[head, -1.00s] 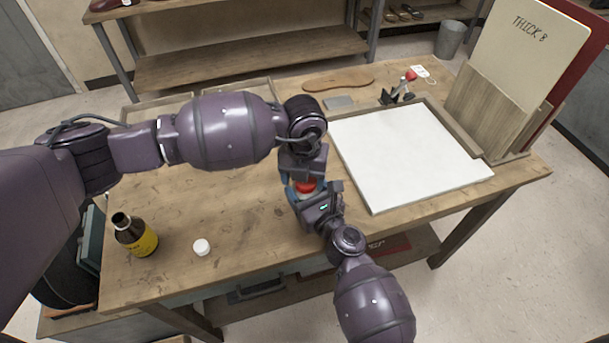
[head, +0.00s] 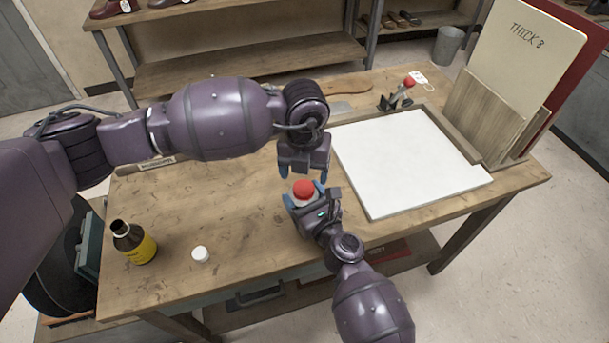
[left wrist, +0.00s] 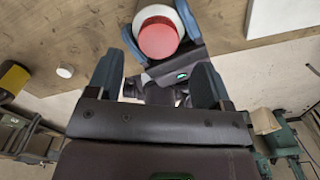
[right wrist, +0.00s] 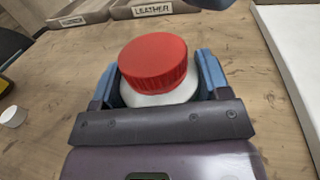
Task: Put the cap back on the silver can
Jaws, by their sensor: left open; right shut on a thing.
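The silver can (right wrist: 160,98) is upright in my right gripper (head: 311,201), whose blue fingers close on its sides. The red cap (head: 303,187) sits on top of the can and covers its mouth. It also shows in the right wrist view (right wrist: 153,62) and the left wrist view (left wrist: 158,40). I cannot tell how tightly it is on. My left gripper (head: 303,173) is open and empty, just above and behind the cap, apart from it. Most of the can body is hidden by the right gripper in the head view.
A dark bottle with a yellow label (head: 134,242) stands open at the table's left, with a small white cap (head: 200,254) beside it. A white board (head: 405,160) lies to the right, near a holder with upright sheets (head: 500,115). The front middle of the table is clear.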

